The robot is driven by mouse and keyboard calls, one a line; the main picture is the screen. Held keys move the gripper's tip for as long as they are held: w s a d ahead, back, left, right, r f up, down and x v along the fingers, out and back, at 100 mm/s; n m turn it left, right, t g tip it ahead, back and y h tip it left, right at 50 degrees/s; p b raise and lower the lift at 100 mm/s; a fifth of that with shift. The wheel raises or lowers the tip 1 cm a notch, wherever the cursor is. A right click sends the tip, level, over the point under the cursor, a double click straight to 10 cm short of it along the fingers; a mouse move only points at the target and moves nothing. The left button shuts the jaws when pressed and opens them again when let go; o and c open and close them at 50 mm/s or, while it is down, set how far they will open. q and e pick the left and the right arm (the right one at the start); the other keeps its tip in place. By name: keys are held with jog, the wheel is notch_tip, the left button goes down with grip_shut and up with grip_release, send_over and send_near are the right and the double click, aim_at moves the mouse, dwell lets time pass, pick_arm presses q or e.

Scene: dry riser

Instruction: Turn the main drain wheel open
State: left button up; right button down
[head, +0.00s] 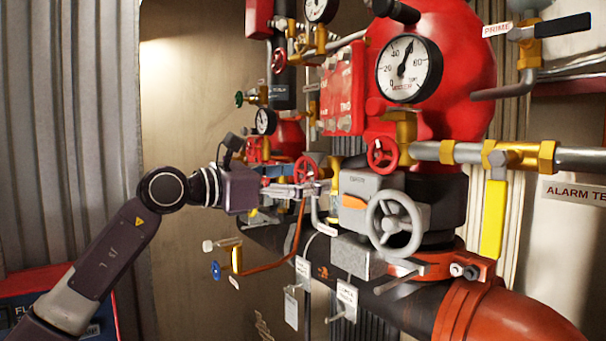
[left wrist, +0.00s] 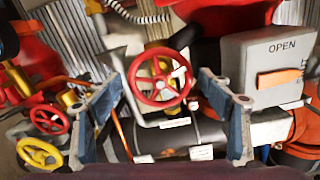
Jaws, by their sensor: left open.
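My left gripper (head: 303,187) reaches in from the left, its jaws open and level with a small red handwheel (head: 305,168). No label naming the main drain is readable. A white tag (left wrist: 174,123) hangs just below the wheel. My right gripper is not in view.
A grey box with an orange lever (head: 354,202) and a large grey handwheel (head: 397,223) stand right of the gripper. Another red wheel (head: 382,155) is above. A red wheel (left wrist: 50,119) and a yellow wheel (left wrist: 40,153) lie left in the wrist view. Pipes crowd the area.

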pick_arm(q)
jog(key=shift+c, duration=0.2)
jog(key=c, duration=1.1)
